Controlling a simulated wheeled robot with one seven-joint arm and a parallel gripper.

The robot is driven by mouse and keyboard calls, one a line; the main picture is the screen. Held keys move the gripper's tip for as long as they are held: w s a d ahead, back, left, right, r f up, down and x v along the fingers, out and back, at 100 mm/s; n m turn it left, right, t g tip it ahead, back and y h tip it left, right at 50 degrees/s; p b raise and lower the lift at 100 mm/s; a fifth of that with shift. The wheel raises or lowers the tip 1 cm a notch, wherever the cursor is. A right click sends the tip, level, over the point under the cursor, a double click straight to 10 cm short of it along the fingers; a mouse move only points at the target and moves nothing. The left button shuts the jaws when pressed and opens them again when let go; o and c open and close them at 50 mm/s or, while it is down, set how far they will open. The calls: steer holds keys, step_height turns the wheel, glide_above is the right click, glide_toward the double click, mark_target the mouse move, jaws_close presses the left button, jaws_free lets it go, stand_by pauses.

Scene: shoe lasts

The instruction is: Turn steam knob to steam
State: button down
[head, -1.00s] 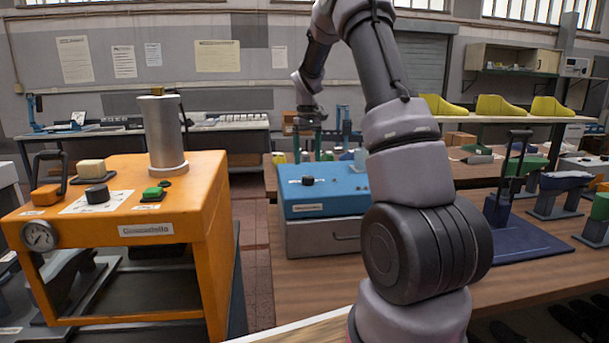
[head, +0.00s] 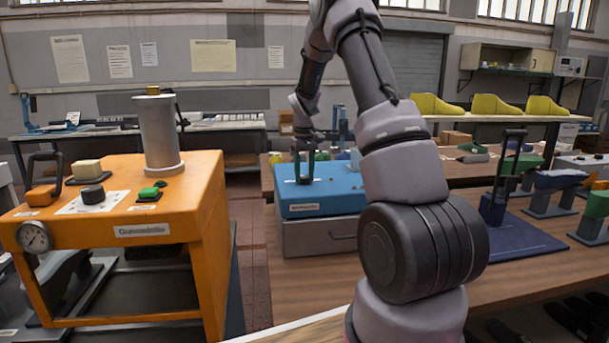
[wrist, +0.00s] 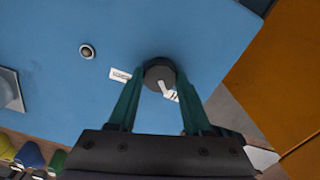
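A round dark knob (wrist: 158,71) with a white pointer stands on top of the blue box (head: 330,178). In the wrist view its pointer aims down and slightly right. A small white label (wrist: 120,74) lies left of it and another is partly hidden at its lower right; I cannot read either. My gripper (wrist: 160,80) is open, with one green finger on each side of the knob. Whether the fingers touch it I cannot tell. In the head view my gripper (head: 305,167) points down onto the box top, and the fingers mostly cover the knob there.
An orange machine (head: 200,195) stands left of the blue box, with a metal cylinder (head: 159,137), a black knob (head: 93,194), a green button (head: 149,192) and a gauge (head: 34,237). A small round fitting (wrist: 87,52) is on the blue surface. Shoe lasts stand at the right.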

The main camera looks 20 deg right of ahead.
stand_by(0.3)
steer(key=m, duration=0.8)
steer(key=shift+m, duration=0.3)
steer(key=m, duration=0.4)
steer(key=shift+m, duration=0.3)
steer(key=m, duration=0.4)
steer(key=shift+m, duration=0.3)
steer(key=shift+c, duration=1.6)
jaws_free()
